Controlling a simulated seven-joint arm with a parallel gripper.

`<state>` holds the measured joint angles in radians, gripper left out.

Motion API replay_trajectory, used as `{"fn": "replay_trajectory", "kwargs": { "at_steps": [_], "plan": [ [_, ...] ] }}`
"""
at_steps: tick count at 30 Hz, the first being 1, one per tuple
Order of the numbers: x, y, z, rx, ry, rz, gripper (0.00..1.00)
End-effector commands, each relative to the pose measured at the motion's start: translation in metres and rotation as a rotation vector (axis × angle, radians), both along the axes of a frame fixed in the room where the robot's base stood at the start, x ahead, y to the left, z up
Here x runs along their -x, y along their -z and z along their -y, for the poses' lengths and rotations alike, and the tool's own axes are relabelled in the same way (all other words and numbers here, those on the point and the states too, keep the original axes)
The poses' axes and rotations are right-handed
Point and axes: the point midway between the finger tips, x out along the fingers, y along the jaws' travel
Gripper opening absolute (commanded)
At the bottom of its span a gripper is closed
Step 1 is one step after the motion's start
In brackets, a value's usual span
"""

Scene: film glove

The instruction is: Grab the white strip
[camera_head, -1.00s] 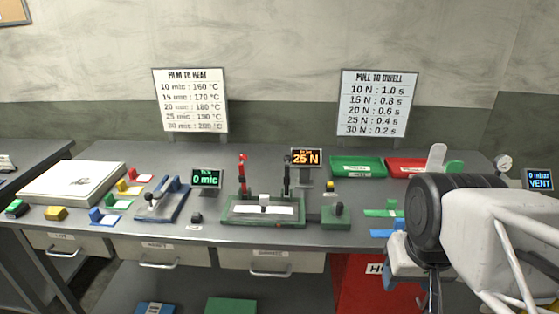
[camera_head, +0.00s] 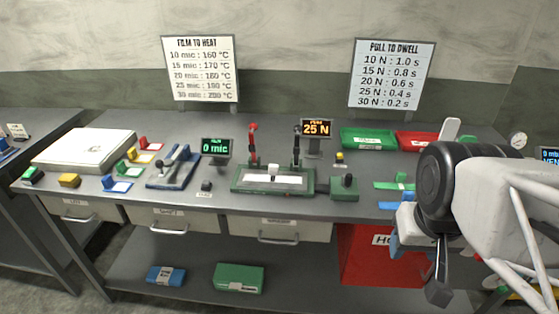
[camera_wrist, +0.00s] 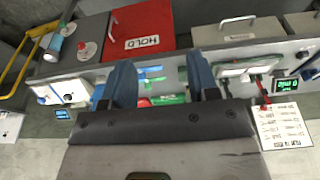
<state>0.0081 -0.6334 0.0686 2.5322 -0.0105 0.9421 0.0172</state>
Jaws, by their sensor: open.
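A white strip (camera_head: 268,180) lies flat across the green-based device with red and black levers, in the middle of the bench. In the wrist view a pale strip on that device (camera_wrist: 240,70) shows just right of my right finger. My gripper (camera_wrist: 161,82) is open, its two blue fingers spread apart, with nothing seen held between them. In the head view it is at the right, near the bench's front edge, well right of the strip and partly hidden by my arm.
A green tray (camera_head: 367,139) and a red tray (camera_head: 415,141) stand behind. A small box with a knob (camera_head: 344,188) adjoins the device. Green (camera_head: 394,184) and blue (camera_head: 392,205) pieces lie near my arm. A red holder (camera_head: 375,265) hangs below the front edge.

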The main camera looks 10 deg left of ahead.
Motion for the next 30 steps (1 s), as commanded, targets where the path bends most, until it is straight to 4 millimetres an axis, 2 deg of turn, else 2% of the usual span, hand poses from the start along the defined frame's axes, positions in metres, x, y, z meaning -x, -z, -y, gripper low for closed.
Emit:
{"fn": "replay_trajectory", "kwargs": {
  "at_steps": [5, 8, 20, 26, 30],
  "plan": [
    [0.0, 0.0, 0.0, 0.0, 0.0, 0.0, 0.54],
    [0.0, 0.0, 0.0, 0.0, 0.0, 0.0, 0.64],
    [-0.004, 0.001, 0.002, 0.025, -0.023, -0.002, 0.64],
    [-0.022, 0.004, 0.008, 0.137, -0.133, -0.011, 0.64],
    [-0.047, 0.006, 0.015, 0.275, -0.273, -0.019, 0.64]
  ]
}}
